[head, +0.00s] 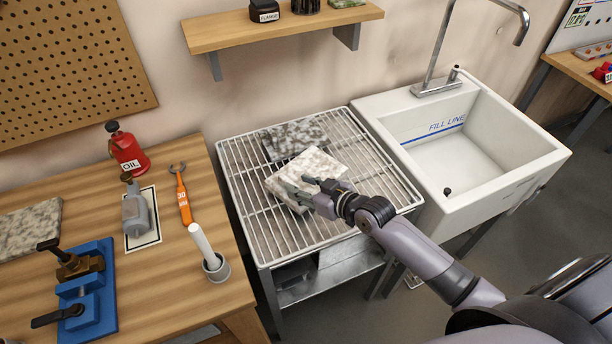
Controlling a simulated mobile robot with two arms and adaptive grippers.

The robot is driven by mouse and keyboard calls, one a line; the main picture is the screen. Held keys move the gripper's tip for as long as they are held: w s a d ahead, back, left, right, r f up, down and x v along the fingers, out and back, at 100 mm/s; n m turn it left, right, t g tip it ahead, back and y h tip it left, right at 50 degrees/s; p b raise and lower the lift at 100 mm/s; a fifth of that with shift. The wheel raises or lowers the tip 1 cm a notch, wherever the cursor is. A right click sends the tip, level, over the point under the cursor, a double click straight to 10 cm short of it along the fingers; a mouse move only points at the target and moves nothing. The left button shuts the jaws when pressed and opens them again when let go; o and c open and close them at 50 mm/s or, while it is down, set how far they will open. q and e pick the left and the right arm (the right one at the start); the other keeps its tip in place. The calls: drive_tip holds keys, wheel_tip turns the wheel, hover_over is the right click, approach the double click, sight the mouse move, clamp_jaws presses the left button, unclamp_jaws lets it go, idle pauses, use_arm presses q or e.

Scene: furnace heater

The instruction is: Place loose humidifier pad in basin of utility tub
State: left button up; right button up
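A pale speckled pad (322,164) is on or just over the wire rack (244,192), between the bench and the tub. A darker speckled pad (292,136) lies behind it on the rack, partly covered by it. My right gripper (296,184) is at the pale pad's near side, its fingers over or against the pad. The fingers look a little apart, but I cannot tell whether they grip it. The white utility tub (544,165) stands right of the rack, and its basin (455,165) looks empty. My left gripper is out of view.
The wooden bench (165,277) at left holds a red oil can (127,148), an orange wrench (183,197), a blue vise (88,290) and another speckled slab (30,230). A tall faucet (440,48) rises behind the tub. A shelf (285,27) hangs above the rack.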

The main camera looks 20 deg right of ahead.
sight(288, 180)
drive_tip(key=shift+w+a+p, duration=0.3)
drive_tip(key=shift+w+p, duration=0.05)
drive_tip(key=shift+w, duration=0.15)
drive_tip(key=x, duration=0.4)
drive_tip(key=shift+a+f+p, duration=0.1)
drive_tip(key=shift+p, duration=0.3)
drive_tip(key=shift+c, duration=0.4)
clamp_jaws()
